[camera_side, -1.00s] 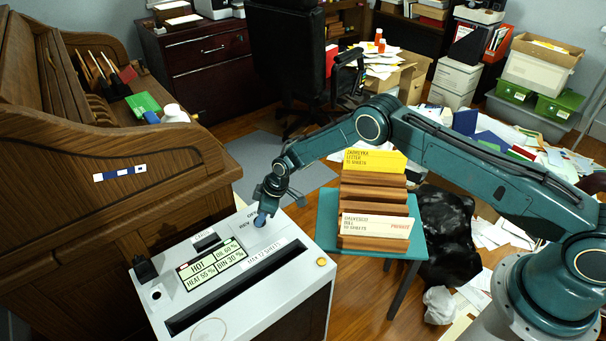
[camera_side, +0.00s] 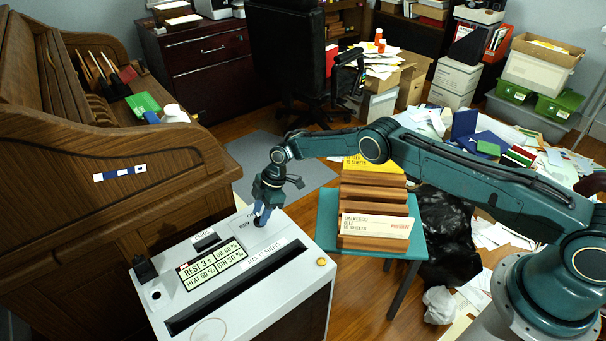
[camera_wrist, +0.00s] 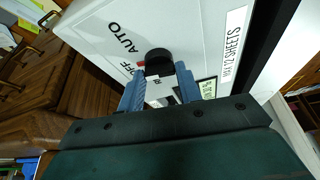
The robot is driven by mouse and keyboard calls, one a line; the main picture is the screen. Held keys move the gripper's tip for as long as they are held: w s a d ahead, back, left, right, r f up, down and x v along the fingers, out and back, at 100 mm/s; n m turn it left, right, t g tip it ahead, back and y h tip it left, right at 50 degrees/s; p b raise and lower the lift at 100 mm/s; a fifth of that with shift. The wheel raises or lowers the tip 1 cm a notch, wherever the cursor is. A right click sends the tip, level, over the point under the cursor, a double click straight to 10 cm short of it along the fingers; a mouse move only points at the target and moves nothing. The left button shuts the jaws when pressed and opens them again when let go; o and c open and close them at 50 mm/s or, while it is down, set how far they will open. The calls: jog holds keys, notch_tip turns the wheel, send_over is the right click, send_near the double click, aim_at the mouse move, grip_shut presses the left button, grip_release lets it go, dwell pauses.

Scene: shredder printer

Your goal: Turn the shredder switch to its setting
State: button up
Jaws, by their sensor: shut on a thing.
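The white shredder (camera_side: 300,262) stands in front of the desk. Its switch is a round black knob (camera_wrist: 158,58) on the top panel, with AUTO printed beside it and a partly covered OFF label in the wrist view. My gripper (camera_side: 261,219) points down at the switch; in the wrist view its two blue fingers (camera_wrist: 160,74) sit on either side of the knob. It is shut on the knob. The fingers hide the switch in the side view. The display (camera_side: 213,264) reads REST 3 s, with oil, heat and bin values. The knob's exact pointing direction is hard to tell.
A long dark paper slot (camera_side: 236,288) crosses the shredder top. A teal stool (camera_side: 330,225) with a brown sorter (camera_side: 372,205) of papers stands to the right. A wooden roll-top desk (camera_side: 150,215) is behind to the left. A black bag (camera_side: 447,235) lies beyond the stool.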

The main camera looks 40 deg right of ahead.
jog(key=shift+n, duration=0.3)
jog(key=o, duration=1)
jog(key=shift+r, duration=0.15)
jog(key=shift+v, duration=6.75)
jog(key=shift+w, duration=0.15)
